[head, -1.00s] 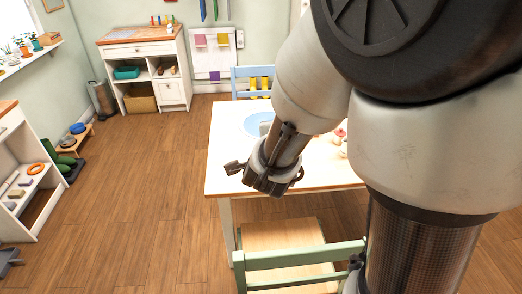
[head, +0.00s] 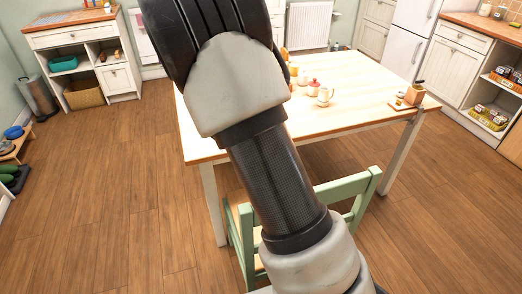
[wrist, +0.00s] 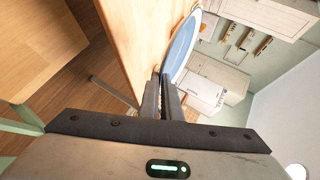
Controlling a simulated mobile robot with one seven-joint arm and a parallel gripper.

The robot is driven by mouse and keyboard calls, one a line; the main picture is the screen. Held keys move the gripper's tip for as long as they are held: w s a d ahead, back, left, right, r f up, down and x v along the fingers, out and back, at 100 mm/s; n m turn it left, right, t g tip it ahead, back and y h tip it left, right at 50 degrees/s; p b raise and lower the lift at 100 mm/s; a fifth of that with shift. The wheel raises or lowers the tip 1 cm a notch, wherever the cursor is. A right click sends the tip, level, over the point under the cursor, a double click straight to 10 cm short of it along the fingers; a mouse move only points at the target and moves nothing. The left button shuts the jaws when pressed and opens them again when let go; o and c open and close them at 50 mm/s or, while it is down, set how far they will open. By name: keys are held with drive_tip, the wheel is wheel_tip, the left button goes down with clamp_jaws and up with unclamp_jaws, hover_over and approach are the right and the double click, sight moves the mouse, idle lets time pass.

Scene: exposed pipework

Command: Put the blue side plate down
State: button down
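The blue side plate (wrist: 181,48) shows in the wrist view as a thin, nearly edge-on disc with a pale rim. My gripper (wrist: 162,80) has its two dark fingers close together, with the near end of the plate's rim between the fingertips. The plate lies along the wooden table top (wrist: 150,30) in that view; I cannot tell whether it touches the table. In the head view my arm hides both gripper and plate. The table (head: 350,85) shows there to the right of my arm.
A green chair (head: 345,195) stands at the table's near side, close to my arm. A cup (head: 324,95), small pots (head: 313,84) and a wooden holder (head: 414,94) stand on the table. Free floor (head: 120,200) lies to the left.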

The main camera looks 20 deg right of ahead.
drive_tip(key=w+d+f+b, duration=0.1)
drive_tip(key=f+b, duration=0.2)
drive_tip(key=f, duration=0.6)
drive_tip(key=w+d+f+m+h+b, duration=0.1)
drive_tip(key=w+d+f+b, duration=0.1)
drive_tip(key=f, duration=0.6)
drive_tip(key=shift+w+d+f+g+b, duration=0.2)
drive_tip(key=shift+f+g+b, duration=0.15)
drive_tip(key=shift+b, duration=0.3)
drive_tip(key=shift+f, duration=0.15)
drive_tip(key=shift+f, duration=0.15)
drive_tip(key=c, duration=2)
unclamp_jaws()
